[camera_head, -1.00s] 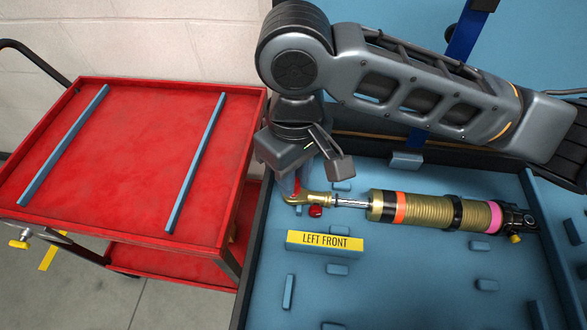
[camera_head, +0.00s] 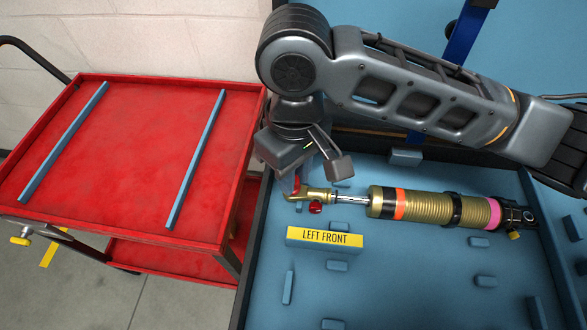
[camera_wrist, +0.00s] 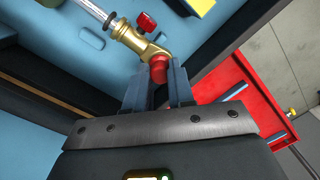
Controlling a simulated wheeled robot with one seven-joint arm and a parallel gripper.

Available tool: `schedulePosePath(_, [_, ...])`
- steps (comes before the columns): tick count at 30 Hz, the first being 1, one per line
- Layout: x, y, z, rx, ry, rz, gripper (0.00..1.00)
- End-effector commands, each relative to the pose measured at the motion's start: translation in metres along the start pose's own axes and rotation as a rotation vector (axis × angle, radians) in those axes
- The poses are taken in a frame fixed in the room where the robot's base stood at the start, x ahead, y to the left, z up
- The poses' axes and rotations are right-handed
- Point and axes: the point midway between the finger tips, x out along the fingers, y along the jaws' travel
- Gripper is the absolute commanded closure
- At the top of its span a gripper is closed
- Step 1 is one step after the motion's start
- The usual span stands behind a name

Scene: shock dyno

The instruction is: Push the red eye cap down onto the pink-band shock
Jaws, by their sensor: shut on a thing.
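The pink-band shock (camera_head: 430,207) lies on its side in the blue tray, with its pink band at the right end and its gold eye (camera_head: 318,195) at the left. My gripper (camera_head: 296,184) points down over the eye, shut on the red eye cap (camera_wrist: 158,68). In the wrist view the cap sits between my fingertips (camera_wrist: 158,80), against the gold eye (camera_wrist: 153,50) or just over it; I cannot tell how far it is seated. My fingers partly hide the eye in the head view.
A separate red knob (camera_head: 315,207) sticks out beside the eye. A yellow LEFT FRONT label (camera_head: 325,238) is on a blue block in front of the shock. Several small blue blocks stand in the tray. A red cart (camera_head: 140,150) with two blue rails stands left, its top empty.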

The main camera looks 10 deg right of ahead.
Motion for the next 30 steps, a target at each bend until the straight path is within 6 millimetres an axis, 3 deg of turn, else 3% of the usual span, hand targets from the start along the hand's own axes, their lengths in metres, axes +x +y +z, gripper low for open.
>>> schedulePosePath(16, [0.0048,0.0,-0.0001,0.0,0.0,0.0,1.0])
schedulePosePath(17, [0.0048,0.0,-0.0001,0.0,0.0,0.0,0.74])
schedulePosePath(18, [0.0048,0.0,-0.0001,0.0,0.0,0.0,0.7])
schedulePosePath(25, [0.0047,0.0,-0.0001,0.0,0.0,0.0,0.48])
schedulePosePath(30, [0.0047,-0.0001,-0.0001,0.0,0.0,0.0,0.47])
